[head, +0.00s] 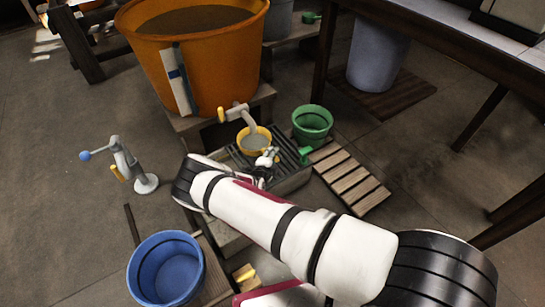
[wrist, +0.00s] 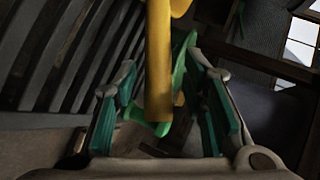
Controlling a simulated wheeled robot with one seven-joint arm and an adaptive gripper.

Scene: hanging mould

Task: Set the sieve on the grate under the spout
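The yellow-rimmed sieve (head: 254,139) with a grey inside sits on the dark slatted grate (head: 287,146), below the spout (head: 236,112) of the orange vat. My gripper (head: 267,159) is low over the grate, just in front of the sieve, partly hidden by my arm. In the wrist view, a yellow handle (wrist: 158,60) reaches down between my gripper's teal finger pads (wrist: 163,115). The fingers stand wide apart, with gaps visible on both sides of the handle. The grate's dark slats (wrist: 60,55) fill the left of that view. The sieve's bowl is not visible there.
The orange vat (head: 190,50) stands behind the spout. A green bucket (head: 312,122) and a small green piece (head: 305,155) are right of the sieve. A wooden pallet (head: 350,180) lies right, a blue bucket (head: 166,270) front left, a blue-knobbed stand (head: 130,165) left.

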